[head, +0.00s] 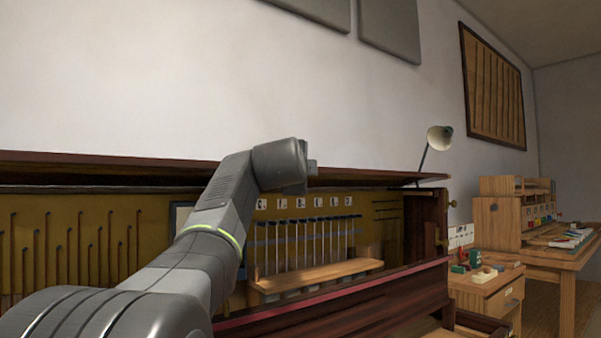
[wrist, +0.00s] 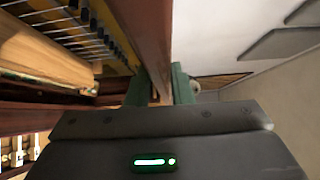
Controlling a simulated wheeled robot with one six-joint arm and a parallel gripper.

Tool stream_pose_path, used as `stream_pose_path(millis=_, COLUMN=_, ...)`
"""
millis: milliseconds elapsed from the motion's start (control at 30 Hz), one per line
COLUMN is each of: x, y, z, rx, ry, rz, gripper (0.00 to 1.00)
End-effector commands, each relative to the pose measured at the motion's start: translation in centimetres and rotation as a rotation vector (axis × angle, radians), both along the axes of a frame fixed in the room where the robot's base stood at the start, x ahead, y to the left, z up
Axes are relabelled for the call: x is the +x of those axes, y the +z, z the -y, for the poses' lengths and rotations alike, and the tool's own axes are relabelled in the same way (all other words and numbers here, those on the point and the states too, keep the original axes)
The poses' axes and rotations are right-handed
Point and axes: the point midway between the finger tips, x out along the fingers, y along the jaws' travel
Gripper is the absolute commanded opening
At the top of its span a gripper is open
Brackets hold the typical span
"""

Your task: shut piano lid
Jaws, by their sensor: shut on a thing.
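The piano lid (head: 100,162) is a long dark red-brown board across the top of the upright piano in the head view. It looks nearly level, seen almost edge-on, with a dark gap under it at the right end. My gripper (head: 300,177) is at the lid's front edge. In the wrist view my gripper's green fingers (wrist: 160,90) stand on either side of the lid's edge (wrist: 146,35) and are shut on it. The piano's front is open, with its inside (head: 85,250) showing. My arm hides part of the lid and the piano's middle.
A wooden shelf (head: 318,275) with upright rods above it sits inside the piano. A desk lamp (head: 437,139) stands behind the right end. Wooden benches with small parts (head: 485,278) stand at the right. Grey panels (head: 390,27) hang on the wall above.

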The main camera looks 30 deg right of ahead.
Motion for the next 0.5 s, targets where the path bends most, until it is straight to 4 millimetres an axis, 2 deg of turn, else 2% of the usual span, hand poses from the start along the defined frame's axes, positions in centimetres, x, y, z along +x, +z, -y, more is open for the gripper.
stream_pose_path(millis=200, x=0.0, y=-2.0, z=-0.2, rx=-0.001, ry=0.005, rz=0.007, gripper=0.0)
stream_pose_path(millis=500, x=0.0, y=-3.4, z=-0.2, rx=-0.002, ry=0.006, rz=0.006, gripper=0.0)
